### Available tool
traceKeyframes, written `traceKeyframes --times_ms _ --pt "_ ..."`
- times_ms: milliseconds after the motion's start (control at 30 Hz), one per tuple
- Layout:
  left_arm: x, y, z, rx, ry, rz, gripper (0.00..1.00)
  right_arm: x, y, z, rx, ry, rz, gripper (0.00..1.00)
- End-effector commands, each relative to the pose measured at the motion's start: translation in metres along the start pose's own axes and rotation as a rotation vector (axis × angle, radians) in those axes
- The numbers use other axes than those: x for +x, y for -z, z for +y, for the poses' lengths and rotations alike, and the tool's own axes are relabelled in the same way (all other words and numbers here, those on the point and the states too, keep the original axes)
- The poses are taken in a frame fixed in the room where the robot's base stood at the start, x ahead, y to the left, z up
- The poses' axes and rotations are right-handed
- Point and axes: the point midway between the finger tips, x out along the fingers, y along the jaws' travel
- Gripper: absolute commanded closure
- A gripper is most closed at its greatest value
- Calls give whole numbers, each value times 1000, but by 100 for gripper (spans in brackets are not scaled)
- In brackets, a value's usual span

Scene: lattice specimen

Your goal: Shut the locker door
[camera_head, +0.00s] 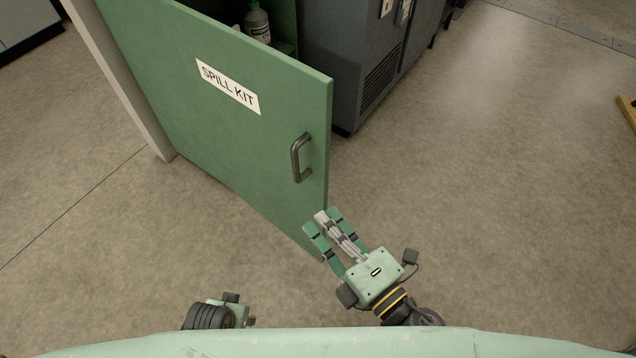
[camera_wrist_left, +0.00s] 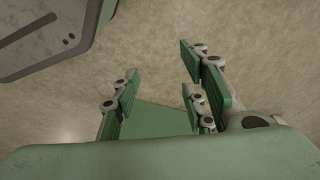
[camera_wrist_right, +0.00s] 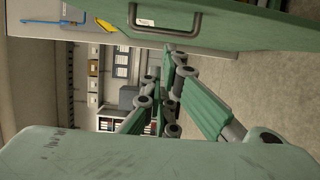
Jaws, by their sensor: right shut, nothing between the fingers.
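The green locker door (camera_head: 230,135) stands open, with a "SPILL KIT" label and a grey bar handle (camera_head: 301,158) near its free edge. My right gripper (camera_head: 322,222) is shut and empty, overlapping the door's lower free corner in the head view; I cannot tell whether it touches. In the right wrist view the door (camera_wrist_right: 255,28) and its handle (camera_wrist_right: 134,22) cross the top, beyond the fingers (camera_wrist_right: 165,62). My left gripper (camera_wrist_left: 160,72) is open and empty over floor in the left wrist view; only its wrist part shows in the head view.
A dark grey cabinet (camera_head: 345,60) with a vent stands right of the locker. The floor (camera_head: 500,200) to the right is clear. An orange-yellow edge (camera_head: 628,112) shows at far right.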

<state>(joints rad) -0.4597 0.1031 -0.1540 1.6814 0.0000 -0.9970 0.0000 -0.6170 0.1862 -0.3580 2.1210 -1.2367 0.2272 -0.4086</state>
Motion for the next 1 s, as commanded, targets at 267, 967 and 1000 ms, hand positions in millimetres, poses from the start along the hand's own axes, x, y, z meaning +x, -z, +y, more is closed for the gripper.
traceKeyframes --times_ms 267,967,1000 --pt "33 -33 2 5 -4 -30 60 50 -1 4 1 -3 0 100" --pt "57 -62 4 10 -6 -44 60 90 -40 -1 3 1 -2 100" --pt "57 -62 4 10 -6 -44 60 90 -40 -1 3 1 -2 100"
